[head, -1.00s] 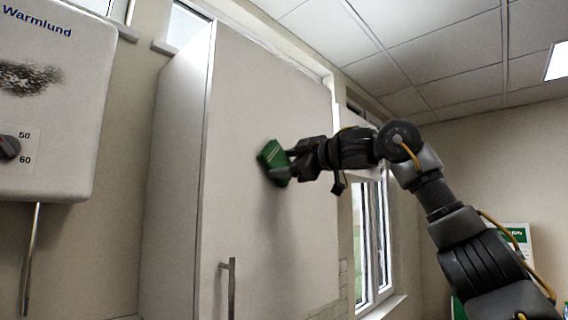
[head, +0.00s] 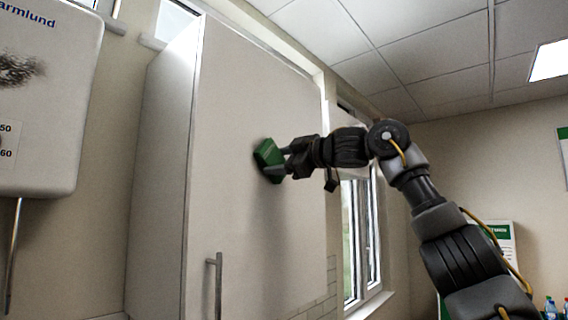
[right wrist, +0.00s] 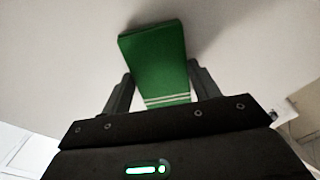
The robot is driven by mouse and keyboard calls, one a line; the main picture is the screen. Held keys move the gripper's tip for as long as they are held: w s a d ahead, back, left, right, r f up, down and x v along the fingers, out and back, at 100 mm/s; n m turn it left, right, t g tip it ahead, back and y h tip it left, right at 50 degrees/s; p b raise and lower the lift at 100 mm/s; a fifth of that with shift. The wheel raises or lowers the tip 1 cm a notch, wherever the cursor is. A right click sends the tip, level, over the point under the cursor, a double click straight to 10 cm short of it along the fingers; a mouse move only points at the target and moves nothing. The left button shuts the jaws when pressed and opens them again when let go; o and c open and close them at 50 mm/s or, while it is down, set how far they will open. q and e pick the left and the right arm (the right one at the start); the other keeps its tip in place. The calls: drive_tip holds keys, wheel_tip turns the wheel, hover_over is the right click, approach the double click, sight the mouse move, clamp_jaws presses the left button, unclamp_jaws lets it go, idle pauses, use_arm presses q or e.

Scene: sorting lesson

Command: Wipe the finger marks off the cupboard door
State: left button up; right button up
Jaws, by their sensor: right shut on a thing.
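The cupboard door (head: 250,90) is a tall pale panel with a vertical bar handle (head: 217,285) near its lower left. I make out no finger marks on the part that shows. My right gripper (head: 281,160) is shut on a green block-shaped pad (head: 266,158), held at the upper middle of the door. In the right wrist view the pad (right wrist: 160,62) sits between the two fingers, with pale stripes near its lower end. Its far end is at the door surface; whether it presses there I cannot tell. My left gripper is out of view.
A white water heater (head: 50,120) with a dark smudge hangs on the wall at left, its pipe (head: 13,255) below. A window (head: 360,235) lies right of the cupboard, behind my right arm. Bottles (head: 551,306) stand at the lower right.

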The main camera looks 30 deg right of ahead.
sight(264, 159)
drive_tip(key=shift+s+a+f+b, duration=0.1)
drive_tip(key=shift+s+a+b, duration=0.1)
drive_tip(key=shift+a, duration=0.3)
drive_tip(key=shift+s+a+b, duration=0.1)
drive_tip(key=shift+a+b, duration=0.05)
drive_tip(key=shift+a, duration=0.3)
drive_tip(key=shift+s+a, duration=0.2)
drive_tip(key=shift+a, duration=0.3)
drive_tip(key=shift+a, duration=0.1)
drive_tip(key=shift+s+a+b, duration=0.2)
drive_tip(key=shift+a+b, duration=0.3)
drive_tip(key=shift+a, duration=0.1)
drive_tip(key=shift+s+a+b, duration=0.15)
drive_tip(key=shift+s+a, duration=0.05)
drive_tip(key=shift+a, duration=0.3)
drive_tip(key=shift+s+a+b, duration=0.15)
drive_tip(key=shift+s+a, duration=0.05)
drive_tip(key=shift+a, duration=0.3)
drive_tip(key=shift+w+d+r+p, duration=0.1)
drive_tip(key=shift+r+p, duration=1.35)
drive_tip(key=shift+r, duration=0.05)
drive_tip(key=shift+d, duration=0.1)
